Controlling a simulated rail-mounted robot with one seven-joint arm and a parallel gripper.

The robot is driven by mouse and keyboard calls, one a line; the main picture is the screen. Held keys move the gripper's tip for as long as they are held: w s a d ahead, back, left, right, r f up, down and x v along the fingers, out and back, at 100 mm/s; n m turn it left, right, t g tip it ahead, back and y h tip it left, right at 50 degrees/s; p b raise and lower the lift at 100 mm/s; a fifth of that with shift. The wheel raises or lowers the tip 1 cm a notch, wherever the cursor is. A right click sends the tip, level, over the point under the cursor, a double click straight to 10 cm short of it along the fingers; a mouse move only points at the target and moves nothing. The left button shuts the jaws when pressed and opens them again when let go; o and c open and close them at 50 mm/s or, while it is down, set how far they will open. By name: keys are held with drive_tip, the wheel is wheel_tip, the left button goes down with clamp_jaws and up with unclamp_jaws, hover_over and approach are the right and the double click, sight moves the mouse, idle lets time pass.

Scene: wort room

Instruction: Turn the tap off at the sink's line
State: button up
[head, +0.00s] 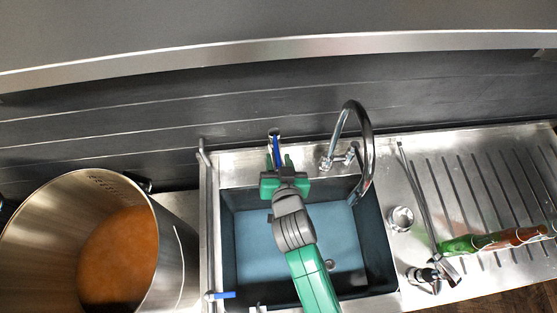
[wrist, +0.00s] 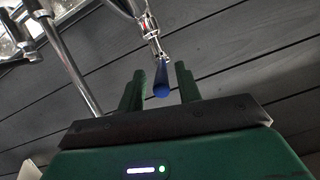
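A small metal tap with a blue lever (head: 277,152) stands at the wall behind the sink (head: 379,238). My gripper (head: 279,160) reaches over the sink to this lever. In the wrist view the blue lever (wrist: 161,79) lies between the two green fingers of my gripper (wrist: 160,84), with a narrow gap on each side. The fingers are open, one on either side of it. The lever points toward the wrist camera. Whether it touches a finger is hard to tell.
A curved chrome faucet (head: 367,150) rises right of my gripper. A large steel pot (head: 172,235) of orange-brown liquid stands left. Another blue handle (head: 222,295) is at the sink's left front. Green and brown bottles (head: 460,245) lie on the ribbed drainboard (head: 480,190).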

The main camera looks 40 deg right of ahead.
drive_tip(key=b+v, duration=0.1)
drive_tip(key=v, duration=0.7)
idle(0.5)
